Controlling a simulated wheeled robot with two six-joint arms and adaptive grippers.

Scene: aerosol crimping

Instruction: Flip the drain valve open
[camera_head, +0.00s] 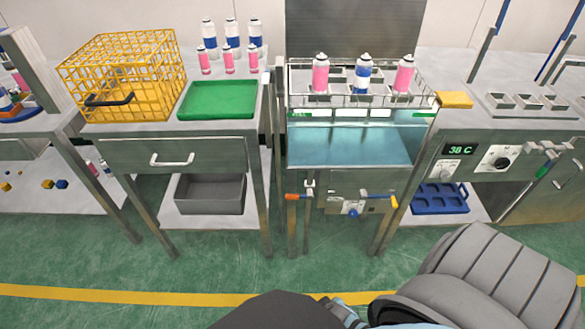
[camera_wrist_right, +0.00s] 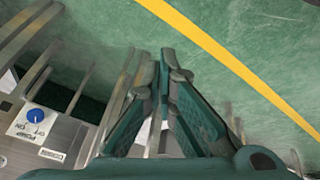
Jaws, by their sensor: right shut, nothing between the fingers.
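Under the water tank (camera_head: 350,145) in the head view, an orange-ended lever (camera_head: 292,197) sits at the left by a vertical pipe and fitting (camera_head: 310,186). A blue lever with an orange-yellow end (camera_head: 378,198) sits at the right. I cannot tell from the picture which one is the drain valve. A small pump panel with a blue knob (camera_head: 352,213) is between them; its knob also shows in the wrist view (camera_wrist_right: 35,116). My right gripper (camera_wrist_right: 164,58) is shut and empty, its fingertips together, with the pump panel to its left. My left gripper is not in view.
A rack of cans (camera_head: 362,80) stands over the tank. A yellow basket (camera_head: 122,72) and green tray (camera_head: 218,99) are on the left table. A heater display (camera_head: 459,149) is at the right. Table legs flank the valves; the green floor in front is open.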

